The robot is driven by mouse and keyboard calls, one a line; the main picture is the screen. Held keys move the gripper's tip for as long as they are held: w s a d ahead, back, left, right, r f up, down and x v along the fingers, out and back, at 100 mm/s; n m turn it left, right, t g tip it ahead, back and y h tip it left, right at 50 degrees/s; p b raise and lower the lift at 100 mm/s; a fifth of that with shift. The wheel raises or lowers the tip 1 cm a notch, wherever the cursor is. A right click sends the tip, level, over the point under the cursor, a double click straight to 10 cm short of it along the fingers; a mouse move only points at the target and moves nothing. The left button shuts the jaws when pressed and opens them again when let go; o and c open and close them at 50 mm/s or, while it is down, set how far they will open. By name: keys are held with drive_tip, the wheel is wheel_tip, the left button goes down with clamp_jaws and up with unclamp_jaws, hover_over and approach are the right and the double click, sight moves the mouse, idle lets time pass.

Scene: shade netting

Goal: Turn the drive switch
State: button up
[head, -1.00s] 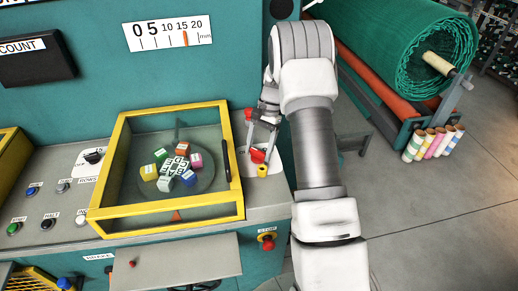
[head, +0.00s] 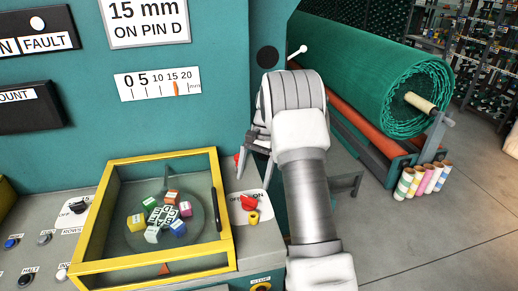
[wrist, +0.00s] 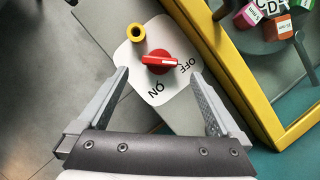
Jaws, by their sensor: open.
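The drive switch is a red knob (head: 249,203) on a white plate marked OFF and ON, on the grey console right of the yellow-framed window. In the wrist view the red knob (wrist: 155,63) shows a white line pointing right, towards the word OFF. My gripper (head: 254,170) is open and empty, above and behind the knob in the head view. In the wrist view my gripper (wrist: 160,78) has one finger on each side of the knob's line, with the knob between the tips in the picture. I see no contact.
A yellow ring-shaped part (wrist: 136,32) stands close beside the knob. The yellow-framed window (head: 150,262) with several coloured cubes inside is just left. A teal machine wall (head: 200,125) rises behind. A green netting roll (head: 370,75) is at the right, with open floor before it.

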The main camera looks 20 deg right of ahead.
drive_tip(key=v, duration=1)
drive_tip(key=shift+r, duration=0.3)
drive_tip(key=s+a+r+n+t+h, duration=0.2)
drive_tip(key=s+a+r+n+t, duration=0.25)
drive_tip(key=s+a+r, duration=0.7)
drive_tip(key=s+a+f+n+t, duration=0.1)
drive_tip(key=s+a+n+t, duration=0.1)
drive_tip(key=s, duration=0.7)
drive_tip(key=s+a+f+n+t+h, duration=0.1)
drive_tip(key=s+n, duration=0.3)
drive_tip(key=s, duration=0.6)
drive_tip(key=shift+s+a+f+t+h, duration=0.25)
drive_tip(key=shift+a+f+t+h, duration=0.1)
drive_tip(key=shift+a, duration=0.3)
